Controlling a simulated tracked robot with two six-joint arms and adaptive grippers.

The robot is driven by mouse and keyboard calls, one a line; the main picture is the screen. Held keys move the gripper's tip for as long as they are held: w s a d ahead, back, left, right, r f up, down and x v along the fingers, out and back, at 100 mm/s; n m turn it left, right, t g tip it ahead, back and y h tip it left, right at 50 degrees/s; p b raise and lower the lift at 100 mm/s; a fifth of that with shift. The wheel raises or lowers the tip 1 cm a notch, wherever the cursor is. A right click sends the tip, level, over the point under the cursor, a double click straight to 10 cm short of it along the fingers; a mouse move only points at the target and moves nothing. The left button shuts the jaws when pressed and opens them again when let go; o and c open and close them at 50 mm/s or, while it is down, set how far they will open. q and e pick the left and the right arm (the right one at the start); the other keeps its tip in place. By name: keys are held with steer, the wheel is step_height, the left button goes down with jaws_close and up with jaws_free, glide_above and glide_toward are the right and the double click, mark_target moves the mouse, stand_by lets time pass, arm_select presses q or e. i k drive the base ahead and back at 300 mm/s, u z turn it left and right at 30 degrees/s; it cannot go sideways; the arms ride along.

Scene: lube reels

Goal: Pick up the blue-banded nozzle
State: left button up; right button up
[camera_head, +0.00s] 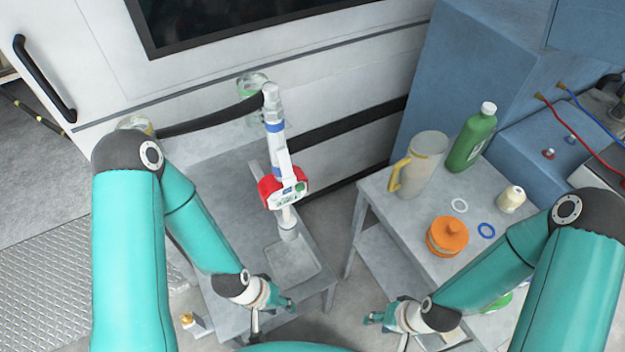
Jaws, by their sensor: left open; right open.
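The blue-banded nozzle (278,155) is a white and grey dispensing nozzle with a blue band near its top and a red-cased meter (284,188) lower down. It stands roughly upright, its lower end over the grey stand (225,185) at centre left. A black hose (210,118) meets its top from the left. My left gripper (272,320) is open and empty, nearer the camera and below the nozzle, apart from it. My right gripper (385,332) is open and empty, to the right of the left one, near the front of the right table.
The right table (385,215) holds a clear jug with a yellow handle (422,165), a green bottle (471,138), an orange lidded container (447,236), a small cream bottle (511,199), a white ring (459,205) and a blue ring (486,230). A floor gap separates table and stand.

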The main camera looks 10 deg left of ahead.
mark_target(272, 109)
steer(key=u, duration=1.25)
steer(key=i, duration=0.1)
steer(key=z, duration=2.2)
steer(key=k, duration=1.5)
steer(key=u, duration=1.65)
steer(key=i, duration=1)
steer(key=u, duration=0.05)
